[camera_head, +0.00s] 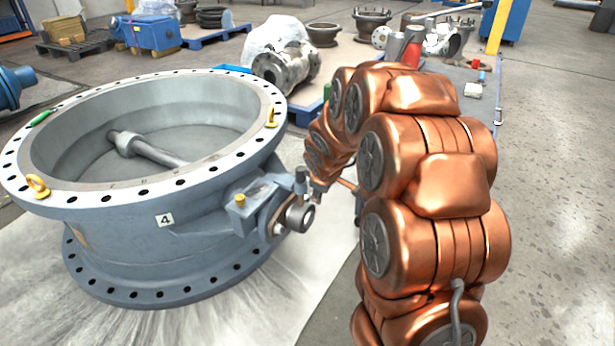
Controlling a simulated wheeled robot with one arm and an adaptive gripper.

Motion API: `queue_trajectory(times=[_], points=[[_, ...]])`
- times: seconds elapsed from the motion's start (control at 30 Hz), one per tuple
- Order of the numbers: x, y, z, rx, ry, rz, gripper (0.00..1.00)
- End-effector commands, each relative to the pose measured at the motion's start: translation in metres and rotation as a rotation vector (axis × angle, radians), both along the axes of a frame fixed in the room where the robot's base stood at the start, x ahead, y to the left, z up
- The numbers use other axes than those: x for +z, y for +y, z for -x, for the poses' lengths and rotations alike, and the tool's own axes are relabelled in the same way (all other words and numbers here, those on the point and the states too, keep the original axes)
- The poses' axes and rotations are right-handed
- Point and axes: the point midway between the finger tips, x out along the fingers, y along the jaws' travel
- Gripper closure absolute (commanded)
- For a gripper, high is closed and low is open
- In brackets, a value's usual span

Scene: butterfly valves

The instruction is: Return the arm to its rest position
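My copper-coloured arm rises from the bottom right, bends over at the top and comes down beside the large blue-grey butterfly valve (130,230). My gripper (318,188) is at the arm's far end, small and partly hidden, close to the right of the valve's side shaft fitting (298,216). I cannot tell whether it touches the fitting or whether its fingers are open or shut. A shaft (155,152) shows inside the bore.
A blue platform (465,100) with red and grey parts stands behind my arm. A wrapped metal valve part (286,68) lies behind the big valve. A blue machine (152,33) and pallets (75,45) are at the back left. Bare concrete floor (560,190) is clear on the right.

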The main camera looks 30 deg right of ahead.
Motion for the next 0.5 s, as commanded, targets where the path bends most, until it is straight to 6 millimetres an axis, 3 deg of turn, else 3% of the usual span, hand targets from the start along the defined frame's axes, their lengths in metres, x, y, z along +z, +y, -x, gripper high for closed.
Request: queue_trajectory(times=[0.27, 0.37, 0.5], points=[[0.008, 0.001, 0.003, -0.008, 0.003, -0.002, 0.44], [0.029, 0.007, 0.012, -0.028, 0.014, -0.012, 0.44], [0.074, 0.022, 0.036, -0.081, 0.048, -0.038, 0.44]])
